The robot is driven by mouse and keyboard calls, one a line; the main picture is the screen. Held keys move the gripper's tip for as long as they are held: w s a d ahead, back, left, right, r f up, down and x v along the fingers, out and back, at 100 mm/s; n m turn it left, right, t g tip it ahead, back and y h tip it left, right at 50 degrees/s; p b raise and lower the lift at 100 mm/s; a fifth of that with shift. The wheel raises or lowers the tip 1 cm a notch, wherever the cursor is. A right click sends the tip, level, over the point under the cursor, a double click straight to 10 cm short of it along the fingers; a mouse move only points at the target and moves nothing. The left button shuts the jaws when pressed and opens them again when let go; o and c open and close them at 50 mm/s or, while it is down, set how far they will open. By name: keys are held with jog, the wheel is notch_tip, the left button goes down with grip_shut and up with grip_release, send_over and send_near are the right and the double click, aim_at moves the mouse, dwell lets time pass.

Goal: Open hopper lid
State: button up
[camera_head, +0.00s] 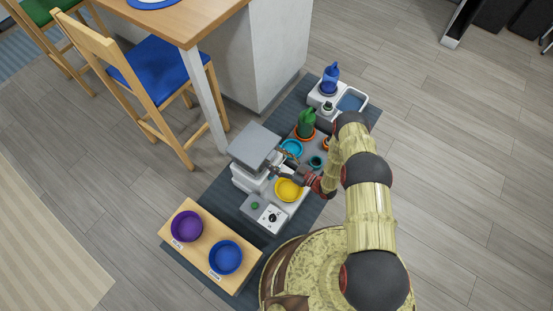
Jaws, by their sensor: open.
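The feeder hopper (247,180) is a white box on the dark mat, left of the middle. Its grey square lid (254,145) is on top; from this high angle I cannot tell whether it sits flat or is partly raised. My gripper (277,163) is open at the lid's right edge, with my arm reaching in from the right. Whether the fingertips touch the lid is too small to tell. A yellow bowl (289,190) stands just below my gripper. A control panel with a dial (271,217) is at the feeder's near end.
A wooden stand (200,262) holds a purple bowl (187,227) and a blue bowl (225,257). A blue dish (292,148), a green item (306,121) and a water dispenser (330,77) are farther back on the mat. A table leg (204,104) and blue-seated chair (155,75) stand left.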

jog(key=shift+c, duration=0.3)
jog(key=c, duration=1.5)
grip_shut()
